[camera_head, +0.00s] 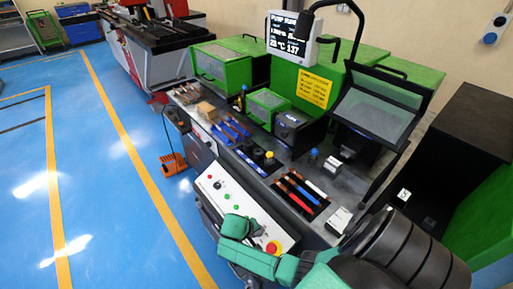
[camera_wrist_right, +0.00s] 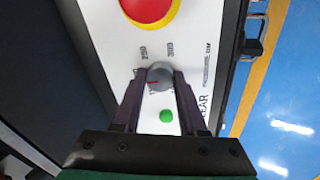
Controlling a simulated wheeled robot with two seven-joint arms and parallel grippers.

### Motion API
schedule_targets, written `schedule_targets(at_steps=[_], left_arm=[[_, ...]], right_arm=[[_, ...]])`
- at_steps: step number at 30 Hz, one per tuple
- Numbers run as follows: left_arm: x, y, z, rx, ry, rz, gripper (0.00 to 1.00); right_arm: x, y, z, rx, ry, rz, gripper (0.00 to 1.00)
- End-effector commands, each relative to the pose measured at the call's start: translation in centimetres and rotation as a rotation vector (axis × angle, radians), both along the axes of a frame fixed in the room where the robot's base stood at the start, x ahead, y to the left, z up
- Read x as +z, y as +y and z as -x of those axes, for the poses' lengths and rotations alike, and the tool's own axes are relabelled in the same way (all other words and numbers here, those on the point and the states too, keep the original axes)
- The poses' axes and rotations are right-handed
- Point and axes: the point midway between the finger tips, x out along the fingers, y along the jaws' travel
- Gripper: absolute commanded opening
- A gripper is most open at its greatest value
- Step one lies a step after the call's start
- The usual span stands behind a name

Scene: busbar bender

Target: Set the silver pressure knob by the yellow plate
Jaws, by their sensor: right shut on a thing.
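The silver pressure knob (camera_wrist_right: 159,72) is in the right wrist view, on a white panel, with a red mark pointing left. The numbers 250 and 300 are printed above it; other scale marks are hidden by the fingers. My right gripper (camera_wrist_right: 158,80) is shut on the knob, one finger on each side. In the head view my green right hand (camera_head: 236,227) covers part of the white panel (camera_head: 220,172), and the knob is hidden there. The yellow plate (camera_head: 314,88) is on the green machine behind; its text is too small to read. My left gripper is not in view.
A red emergency button with a yellow ring (camera_wrist_right: 150,8) is just beyond the knob, and a green lamp (camera_wrist_right: 166,116) is near the fingers. The bench holds coloured bars (camera_head: 302,193). A screen (camera_head: 291,37) stands at the back. Blue floor (camera_head: 110,190) is clear at left.

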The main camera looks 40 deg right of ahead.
Motion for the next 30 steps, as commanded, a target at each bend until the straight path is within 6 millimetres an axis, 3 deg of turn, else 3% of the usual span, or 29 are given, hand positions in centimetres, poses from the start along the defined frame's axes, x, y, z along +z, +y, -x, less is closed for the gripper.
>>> schedule_targets(at_steps=[11, 12, 14, 15, 25, 30], left_arm=[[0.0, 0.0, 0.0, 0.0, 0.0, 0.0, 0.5], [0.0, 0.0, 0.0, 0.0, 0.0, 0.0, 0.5], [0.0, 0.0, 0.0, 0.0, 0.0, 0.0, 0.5], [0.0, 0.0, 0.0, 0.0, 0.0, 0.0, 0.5], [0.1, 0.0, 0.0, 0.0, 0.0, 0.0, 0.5], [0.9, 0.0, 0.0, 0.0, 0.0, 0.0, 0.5]], right_arm=[[-0.1, 0.1, 0.1, -0.006, -0.001, -0.002, 0.0], [-0.1, 0.1, 0.1, -0.005, -0.001, -0.002, 0.45], [-0.1, 0.1, 0.1, -0.005, -0.001, -0.002, 0.68], [-0.1, 0.1, 0.1, -0.005, -0.001, -0.002, 0.71], [0.2, 0.2, 0.0, -0.004, -0.002, -0.001, 0.71], [2.3, 1.2, 0.1, -0.004, -0.005, -0.003, 0.71]])
